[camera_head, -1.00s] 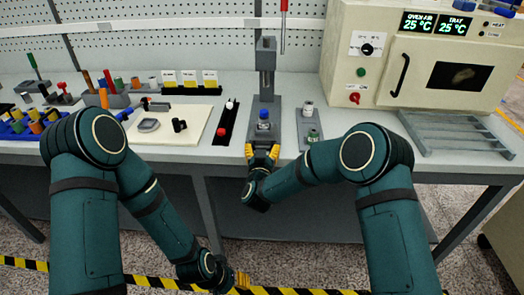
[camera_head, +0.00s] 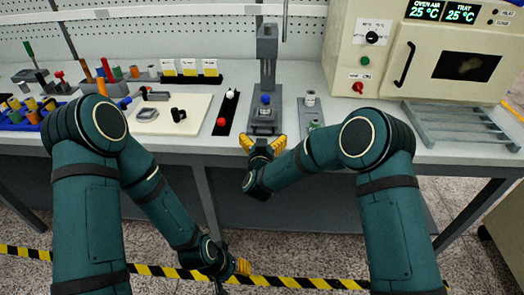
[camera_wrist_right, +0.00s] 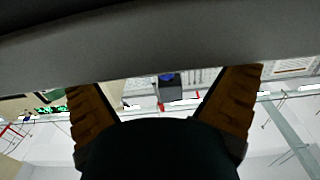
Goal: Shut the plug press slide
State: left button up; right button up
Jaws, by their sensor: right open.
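The plug press is a grey stand with a tall column (camera_head: 267,58) on the bench. At its foot, a blue-capped piece (camera_head: 265,101) sits on the grey slide (camera_head: 264,117) at the front. My right gripper (camera_head: 262,142) is open and empty at the bench's front edge, just in front of the slide. In the right wrist view its two fingers (camera_wrist_right: 163,105) are spread, with a grey block and blue top (camera_wrist_right: 167,77) seen between them beyond the edge. My left gripper (camera_head: 242,267) hangs low, away from the bench; its jaws are too small to judge.
A black strip (camera_head: 228,112) with a red and a white knob lies left of the press. A grey plate (camera_head: 309,115) with small pieces lies right of it. The oven (camera_head: 385,85) and wire rack (camera_head: 462,125) stand further right. A pale board (camera_head: 170,114) lies left.

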jog(key=s, duration=1)
jog(key=shift+s, duration=0.15)
